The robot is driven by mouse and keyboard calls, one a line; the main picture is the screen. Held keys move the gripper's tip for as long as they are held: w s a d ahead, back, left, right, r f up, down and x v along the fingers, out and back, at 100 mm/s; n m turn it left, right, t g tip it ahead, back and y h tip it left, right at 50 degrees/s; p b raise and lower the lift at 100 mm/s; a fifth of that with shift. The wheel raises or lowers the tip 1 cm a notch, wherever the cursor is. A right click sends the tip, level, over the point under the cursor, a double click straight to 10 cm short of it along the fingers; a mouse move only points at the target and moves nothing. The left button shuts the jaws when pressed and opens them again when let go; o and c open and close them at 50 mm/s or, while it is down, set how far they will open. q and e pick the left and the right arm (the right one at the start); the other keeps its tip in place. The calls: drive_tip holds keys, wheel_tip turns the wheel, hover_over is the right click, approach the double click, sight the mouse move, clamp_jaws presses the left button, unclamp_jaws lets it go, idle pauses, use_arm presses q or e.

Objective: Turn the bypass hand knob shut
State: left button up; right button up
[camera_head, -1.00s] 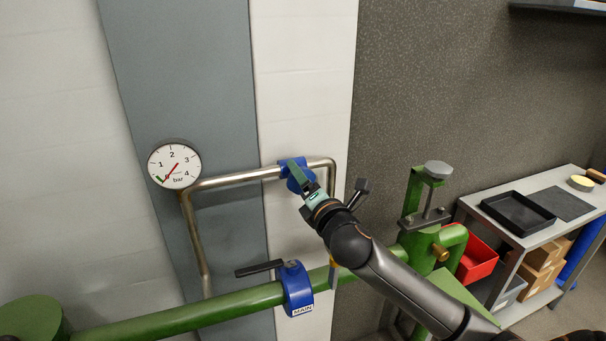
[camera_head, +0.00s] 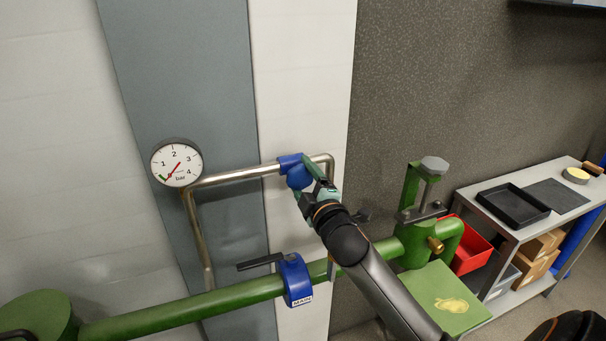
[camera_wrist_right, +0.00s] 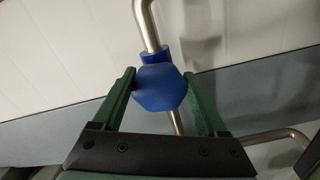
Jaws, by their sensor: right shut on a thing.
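The blue bypass hand knob (camera_head: 297,177) sits on the thin steel bypass pipe (camera_head: 240,178) in front of the wall. My right gripper (camera_head: 308,182) reaches it from the lower right and partly covers it. In the right wrist view the blue knob (camera_wrist_right: 160,88) is faceted and lies between the two green fingers of my right gripper (camera_wrist_right: 160,84), which is shut on it. The knob's far side is hidden. A round pressure gauge (camera_head: 176,163) with a red needle stands left of it. My left gripper is not in view.
The thick green main pipe (camera_head: 190,309) runs below, with a blue MAIN valve (camera_head: 296,282) and its black lever (camera_head: 260,262). A green pump-like fitting (camera_head: 415,240) stands right. Further right are a red bin (camera_head: 470,250) and a bench with a black tray (camera_head: 513,206).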

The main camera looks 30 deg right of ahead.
drive_tip(key=m, duration=0.4)
drive_tip(key=shift+a+f+m, duration=0.1)
drive_tip(key=shift+f+m, duration=0.1)
drive_tip(key=shift+m, duration=0.1)
drive_tip(key=m, duration=0.5)
drive_tip(key=shift+a+m, duration=0.1)
drive_tip(key=shift+m, duration=0.2)
drive_tip(key=o, duration=1.3)
drive_tip(key=b+v, duration=0.1)
drive_tip(key=v, duration=1.1)
drive_tip(key=shift+s+b, duration=0.25)
drive_tip(key=shift+b, duration=0.15)
drive_tip(key=shift+f, duration=0.1)
